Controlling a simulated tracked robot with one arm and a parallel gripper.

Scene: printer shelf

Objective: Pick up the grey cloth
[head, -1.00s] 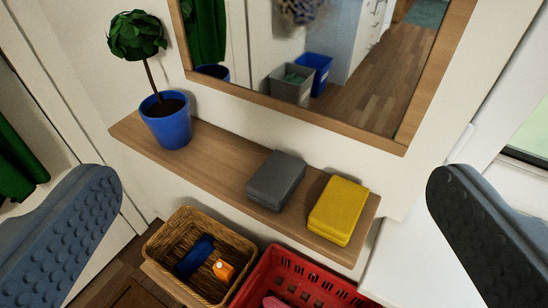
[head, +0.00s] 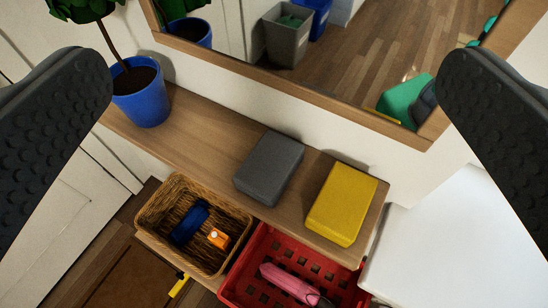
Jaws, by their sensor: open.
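The grey cloth (head: 270,168) is a folded block lying flat on a narrow wooden shelf (head: 205,135) below a mirror. A folded yellow cloth (head: 341,204) lies to its right, with a small gap between them. My gripper (head: 275,110) is open and empty. Its two dark, studded fingers show at the left and right edges of the head view, wide apart, with the grey cloth seen between and below them. Nothing touches the cloth.
A blue pot (head: 140,95) with a small tree stands at the shelf's left. The wood-framed mirror (head: 330,105) is behind. Below are a wicker basket (head: 160,197) and a red basket (head: 283,247) holding a pink item. A white surface (head: 425,245) is at right.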

